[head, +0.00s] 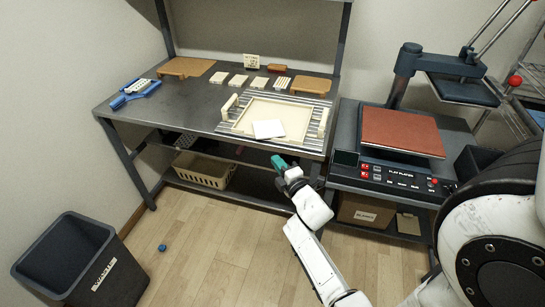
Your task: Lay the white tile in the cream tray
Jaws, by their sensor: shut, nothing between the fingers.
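The cream tray (290,112) sits on a ribbed metal part of the workbench, with raised cream handles at its left and right sides. The white tile (268,129) lies in the near-left part of the tray; I cannot tell whether it rests flat on the tray floor or overlaps the near rim. My gripper (277,161), with teal-green fingers, is shut and empty. It is in front of the bench's near edge, below and apart from the tile in the picture.
Several small pale tiles (238,80) lie in a row behind the tray. A blue-handled tool (135,91) lies at the bench's left. A flat press (402,131) stands at the right. A dark waste bin (80,262) and a small blue ball (162,247) are on the floor.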

